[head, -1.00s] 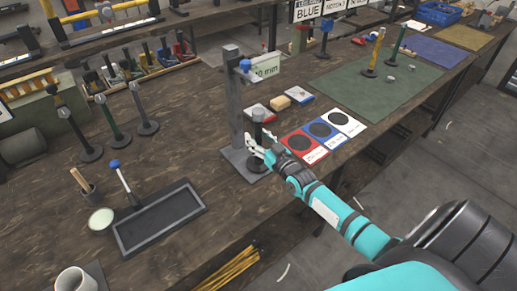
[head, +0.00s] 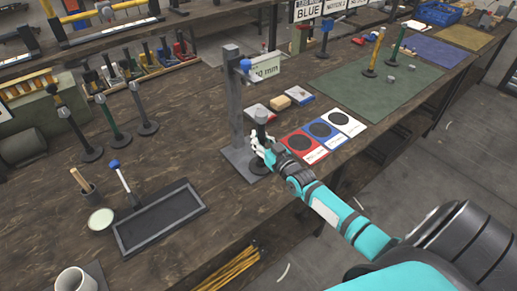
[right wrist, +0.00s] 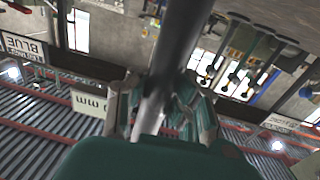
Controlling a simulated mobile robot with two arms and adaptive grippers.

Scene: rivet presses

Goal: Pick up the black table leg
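The black table leg (head: 261,118) stands upright with its round foot on the base plate of the grey press post (head: 234,90). My right gripper (head: 263,150) is around the leg's lower part, its fingers closed in on the shaft. In the right wrist view the dark shaft (right wrist: 177,50) runs between the two fingers (right wrist: 160,112), which lie close on either side. Part of the leg is hidden by the fingers. My left gripper is not in view.
Red, blue and white cards (head: 304,146) with black circles lie right of the press. A black tray (head: 126,250) is at the front left. Several legs (head: 112,125) stand at the left. A green mat (head: 420,110) lies at the back right.

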